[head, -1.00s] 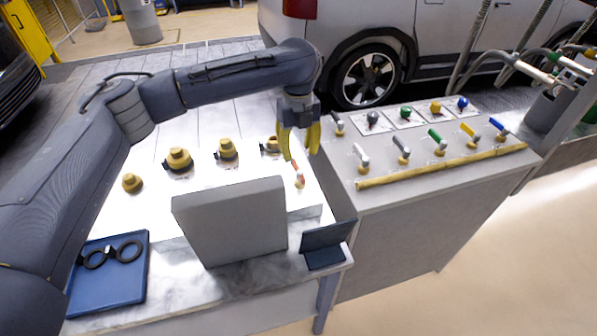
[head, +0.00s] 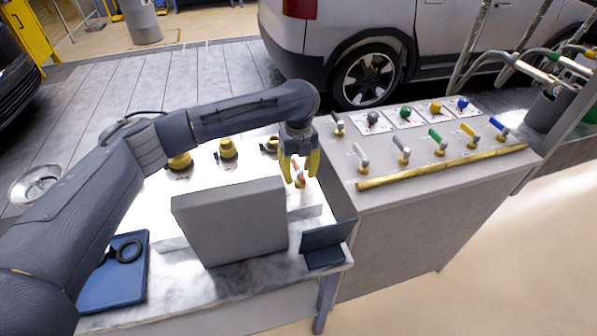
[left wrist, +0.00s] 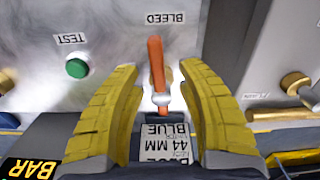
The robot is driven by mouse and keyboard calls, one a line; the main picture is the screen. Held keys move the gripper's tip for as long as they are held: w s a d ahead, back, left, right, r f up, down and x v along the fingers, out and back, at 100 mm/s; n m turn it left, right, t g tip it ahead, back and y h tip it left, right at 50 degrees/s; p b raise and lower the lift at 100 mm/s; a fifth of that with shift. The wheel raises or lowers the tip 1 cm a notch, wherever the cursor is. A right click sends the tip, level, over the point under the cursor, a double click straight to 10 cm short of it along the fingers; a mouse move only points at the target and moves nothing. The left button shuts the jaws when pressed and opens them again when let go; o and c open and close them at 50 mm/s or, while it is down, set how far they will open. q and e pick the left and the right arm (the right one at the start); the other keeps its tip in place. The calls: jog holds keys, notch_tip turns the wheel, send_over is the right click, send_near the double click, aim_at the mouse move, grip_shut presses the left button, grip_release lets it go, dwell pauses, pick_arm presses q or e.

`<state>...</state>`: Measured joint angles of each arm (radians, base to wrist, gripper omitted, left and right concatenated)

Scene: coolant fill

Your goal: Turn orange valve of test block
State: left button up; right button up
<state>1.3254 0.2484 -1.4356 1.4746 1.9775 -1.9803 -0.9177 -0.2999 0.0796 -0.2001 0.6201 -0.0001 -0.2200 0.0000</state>
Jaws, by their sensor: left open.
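The orange valve (head: 297,167) is a small lever on a brass stem at the right end of the white block (head: 308,205). In the left wrist view its orange handle (left wrist: 156,62) stands upright in the picture, under a BLEED label. My left gripper (head: 299,174) is open, with its yellow fingers straddling the valve. In the left wrist view the fingers (left wrist: 160,76) sit on either side of the handle with gaps on both sides, so they do not grip it. My right gripper is not in view.
A grey upright panel (head: 232,222) stands just in front of the block. A green button (left wrist: 77,68) marked TEST is beside the valve. Several yellow caps (head: 227,149) line the bench's back. A grey cabinet (head: 385,195) with coloured valves stands right. A blue tray (head: 118,285) lies front left.

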pick_arm(q)
grip_shut()
jog(key=shift+a+n, duration=0.1)
jog(key=shift+n, duration=0.6)
jog(key=shift+a+n, duration=0.1)
jog(key=shift+n, duration=1)
jog(key=n, duration=0.4)
jog(key=shift+s+a+n, duration=0.2)
jog(key=shift+s+n, duration=0.05)
jog(key=shift+n, duration=0.05)
jog(key=n, duration=0.4)
jog(key=shift+s, duration=0.3)
jog(key=shift+s+n, duration=0.15)
jog(key=shift+n, duration=1.05)
jog(key=shift+s+n, duration=0.1)
jog(key=shift+n, duration=1.1)
